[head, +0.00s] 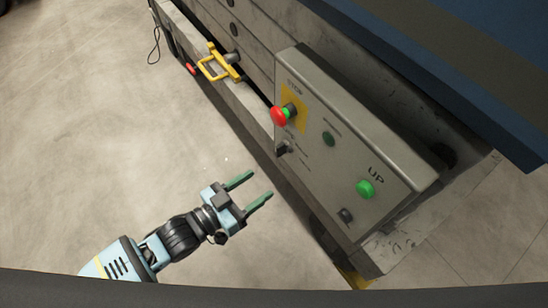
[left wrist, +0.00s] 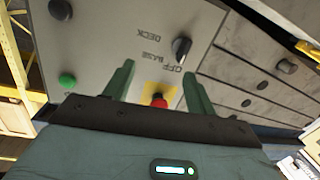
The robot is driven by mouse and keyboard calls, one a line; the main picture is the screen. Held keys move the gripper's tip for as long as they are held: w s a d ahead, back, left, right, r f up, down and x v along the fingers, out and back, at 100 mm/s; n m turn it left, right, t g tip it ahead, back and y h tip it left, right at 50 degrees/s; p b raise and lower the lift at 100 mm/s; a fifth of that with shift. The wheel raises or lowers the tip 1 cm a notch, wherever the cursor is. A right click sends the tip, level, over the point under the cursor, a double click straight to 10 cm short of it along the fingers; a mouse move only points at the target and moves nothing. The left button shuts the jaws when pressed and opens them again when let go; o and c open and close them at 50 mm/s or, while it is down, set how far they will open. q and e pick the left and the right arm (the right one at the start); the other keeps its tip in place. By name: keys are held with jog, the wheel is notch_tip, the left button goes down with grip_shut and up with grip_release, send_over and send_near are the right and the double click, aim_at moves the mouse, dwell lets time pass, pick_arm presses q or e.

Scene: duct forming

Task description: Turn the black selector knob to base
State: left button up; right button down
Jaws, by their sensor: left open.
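The black selector knob (head: 283,148) sits on the grey control panel (head: 300,75), close to the red stop button (head: 279,116). In the left wrist view the knob (left wrist: 182,48) has a pale mark and stands beside the printed words DECK, BASE and OFF. The mark appears to lie toward the OFF side, but its exact setting is hard to tell. My left gripper (head: 258,189) is open and empty, in front of the panel and apart from the knob. Its fingers (left wrist: 158,78) point toward the panel in the left wrist view. My right gripper is not in view.
The red button (left wrist: 159,101) on its yellow plate shows between my fingers. A green UP button (head: 365,188), a dark green button (head: 328,138) and another black control (head: 346,215) share the panel. A yellow handle (head: 213,65) juts out farther along the machine. Floor left of the panel is clear.

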pick_arm(q)
jog(key=m+h+b, duration=0.1)
jog(key=m+b, duration=0.1)
jog(key=b, duration=0.2)
send_near(276, 152)
jog(key=d, duration=0.1)
jog(key=shift+g+h, duration=0.3)
jog(key=x, duration=0.3)
jog(key=b+x, duration=0.1)
jog(key=x, duration=0.1)
jog(key=w+x, duration=0.1)
jog(key=x, duration=0.2)
jog(key=shift+w+a, duration=0.1)
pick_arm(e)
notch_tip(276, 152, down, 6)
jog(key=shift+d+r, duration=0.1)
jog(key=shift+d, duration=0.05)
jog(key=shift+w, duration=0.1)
pick_arm(q)
jog(key=c, duration=1)
jog(key=shift+o, duration=0.2)
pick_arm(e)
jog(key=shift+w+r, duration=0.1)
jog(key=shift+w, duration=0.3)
